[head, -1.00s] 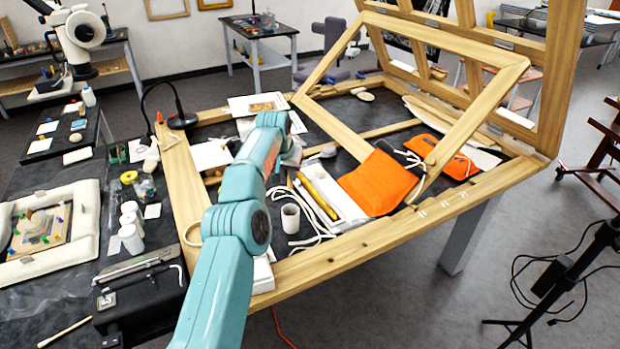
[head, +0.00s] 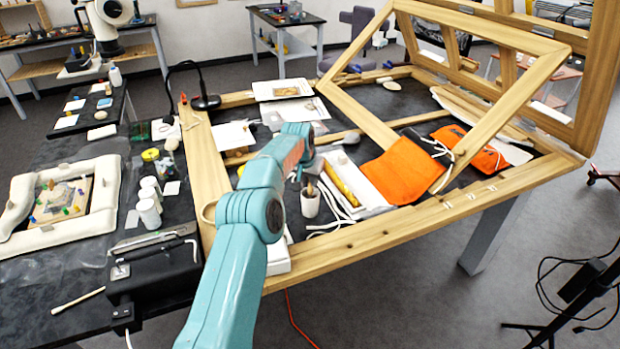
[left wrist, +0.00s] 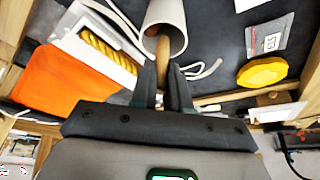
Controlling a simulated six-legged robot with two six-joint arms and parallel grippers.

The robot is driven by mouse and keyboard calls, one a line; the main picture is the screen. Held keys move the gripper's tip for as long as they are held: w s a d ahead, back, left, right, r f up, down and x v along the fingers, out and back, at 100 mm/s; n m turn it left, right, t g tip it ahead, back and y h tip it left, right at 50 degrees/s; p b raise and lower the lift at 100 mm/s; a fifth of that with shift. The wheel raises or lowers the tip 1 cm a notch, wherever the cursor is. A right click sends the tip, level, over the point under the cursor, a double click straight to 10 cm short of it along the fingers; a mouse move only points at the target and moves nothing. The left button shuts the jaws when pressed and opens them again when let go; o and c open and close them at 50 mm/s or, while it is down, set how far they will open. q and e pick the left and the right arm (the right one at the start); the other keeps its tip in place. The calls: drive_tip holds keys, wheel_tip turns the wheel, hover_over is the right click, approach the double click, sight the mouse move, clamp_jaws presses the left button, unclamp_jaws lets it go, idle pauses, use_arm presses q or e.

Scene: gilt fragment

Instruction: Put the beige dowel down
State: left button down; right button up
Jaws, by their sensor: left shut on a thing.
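The beige dowel (left wrist: 163,62) is between the fingers of my left gripper (left wrist: 164,82) in the left wrist view. Its far end reaches into the mouth of a whitish cup (left wrist: 168,18). In the head view the cup (head: 310,203) stands on the dark table surface, and a short piece of the dowel (head: 310,188) shows at its rim. My left gripper (head: 303,174), just above the cup, is partly hidden by my own arm. It is shut on the dowel. I cannot tell whether the dowel touches the cup's bottom. My right gripper is not in view.
Right of the cup lie a white tray (head: 368,211) with a yellow object (head: 341,184), white cord and an orange cloth (head: 401,171). A wooden frame (head: 345,240) borders the table. A black box (head: 152,272) and white jars (head: 149,213) stand to the left.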

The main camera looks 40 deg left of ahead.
use_arm(q)
drive_tip(key=shift+f, duration=0.15)
drive_tip(key=c, duration=1)
unclamp_jaws()
drive_tip(key=shift+c, duration=0.2)
wheel_tip(320, 180, up, 5)
drive_tip(key=p, duration=0.5)
wheel_tip(320, 180, up, 2)
drive_tip(key=shift+s+r, duration=0.1)
